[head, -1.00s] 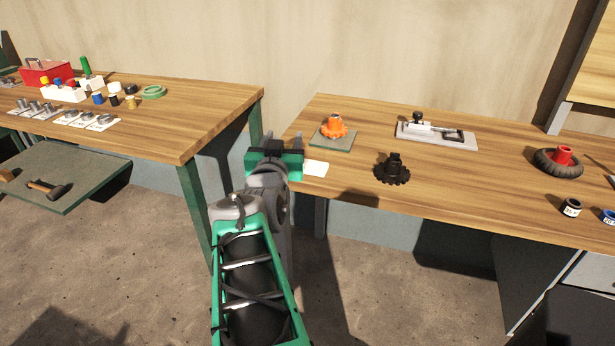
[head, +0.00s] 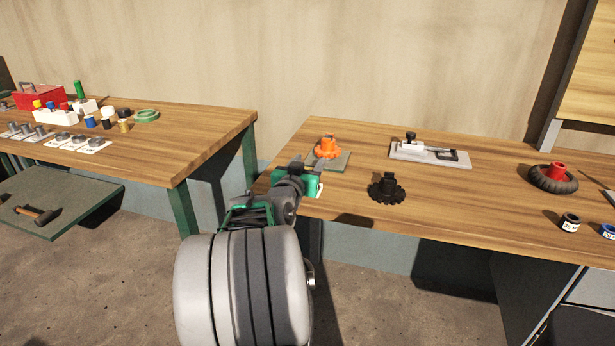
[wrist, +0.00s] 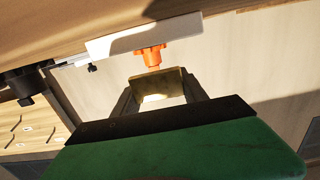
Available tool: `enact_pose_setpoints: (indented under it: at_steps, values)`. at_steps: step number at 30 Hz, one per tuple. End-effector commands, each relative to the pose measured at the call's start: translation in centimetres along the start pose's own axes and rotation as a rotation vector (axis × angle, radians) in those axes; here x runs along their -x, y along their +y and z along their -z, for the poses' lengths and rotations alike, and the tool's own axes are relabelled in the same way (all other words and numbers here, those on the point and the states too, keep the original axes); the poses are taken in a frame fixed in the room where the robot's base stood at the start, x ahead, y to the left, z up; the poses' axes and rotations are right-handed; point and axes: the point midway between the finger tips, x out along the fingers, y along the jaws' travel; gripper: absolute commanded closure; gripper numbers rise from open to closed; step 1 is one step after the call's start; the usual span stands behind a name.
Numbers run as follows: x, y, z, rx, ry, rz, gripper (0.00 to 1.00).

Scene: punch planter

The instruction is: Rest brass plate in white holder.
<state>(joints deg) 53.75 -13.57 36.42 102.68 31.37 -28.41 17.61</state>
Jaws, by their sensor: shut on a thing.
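My gripper (wrist: 160,92) is shut on the brass plate (wrist: 172,77), which sits across its fingertips in the wrist view. In the head view, my gripper (head: 309,167) hangs over the near left corner of the right-hand bench, and I cannot make out the plate there. A small white piece (head: 320,190), perhaps the white holder, shows beside my gripper on the bench, partly hidden by it. In the wrist view, which is turned over, a white slab (wrist: 115,43) lies beyond the plate, apart from it. I cannot tell whether it is the same piece.
White boxes (head: 55,117) stand on the left bench.

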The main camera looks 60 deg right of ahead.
Motion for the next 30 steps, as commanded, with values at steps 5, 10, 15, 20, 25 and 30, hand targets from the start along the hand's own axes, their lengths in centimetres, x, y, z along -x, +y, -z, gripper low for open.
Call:
enact_pose_setpoints:
  at_steps: [5, 10, 15, 20, 25, 30]
  values:
    - [-0.5, -0.2, -3.0, 0.002, -0.003, 0.002, 0.96]
    - [-0.5, -0.2, -3.7, 0.000, -0.004, 0.001, 1.00]
    - [-0.4, -0.2, -4.0, 0.002, -0.010, 0.001, 0.41]
    - [-0.5, -0.2, -3.8, 0.001, -0.005, 0.001, 0.28]
    - [-0.5, -0.2, -3.6, 0.000, -0.003, 0.001, 0.28]
    - [0.2, -0.3, -3.4, 0.000, -0.001, 0.002, 0.28]
